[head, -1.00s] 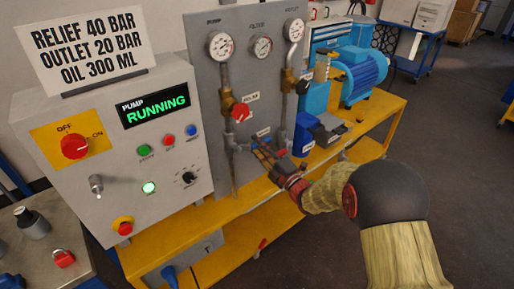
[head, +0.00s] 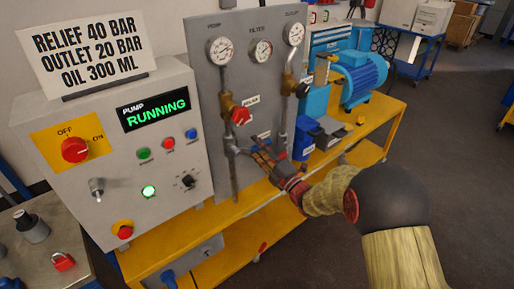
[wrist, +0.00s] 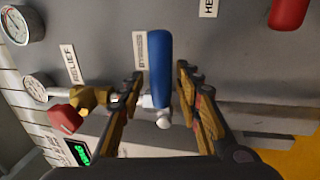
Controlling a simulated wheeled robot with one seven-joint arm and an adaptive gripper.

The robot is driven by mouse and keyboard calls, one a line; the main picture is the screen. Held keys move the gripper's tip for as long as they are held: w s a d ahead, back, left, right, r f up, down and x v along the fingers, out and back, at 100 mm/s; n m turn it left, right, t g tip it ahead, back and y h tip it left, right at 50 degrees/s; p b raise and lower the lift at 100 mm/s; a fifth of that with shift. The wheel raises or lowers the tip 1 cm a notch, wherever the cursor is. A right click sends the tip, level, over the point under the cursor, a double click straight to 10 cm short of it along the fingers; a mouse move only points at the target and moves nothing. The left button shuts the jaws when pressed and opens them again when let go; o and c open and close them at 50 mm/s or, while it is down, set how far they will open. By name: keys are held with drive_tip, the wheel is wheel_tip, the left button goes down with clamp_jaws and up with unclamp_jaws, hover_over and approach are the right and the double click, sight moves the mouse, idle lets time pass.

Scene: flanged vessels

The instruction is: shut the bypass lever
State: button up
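The bypass lever has a blue handle (wrist: 159,62) beside the BYPASS label (wrist: 141,51) in the wrist view. It runs up the picture from a silvery pivot. My gripper (head: 264,152) is at the lower part of the grey panel in the head view. In the wrist view its two fingers are spread, one on each side of the blue handle, with visible gaps. The gripper is open and not closed on the lever. In the head view the fingers largely cover the lever.
The red relief knob (head: 241,116) on its brass valve (wrist: 92,98) is close to the left finger in the wrist view. Pipes and gauges (head: 221,50) are on the panel. The control box (head: 70,195) reads PUMP RUNNING. A blue motor (head: 362,75) stands on the yellow bench (head: 150,243).

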drive_tip(key=shift+s+d, duration=0.1)
drive_tip(key=shift+d, duration=0.05)
drive_tip(key=v, duration=1.1)
drive_tip(key=shift+s+d+f, duration=0.15)
drive_tip(key=shift+s+d, duration=0.05)
drive_tip(key=shift+s, duration=0.1)
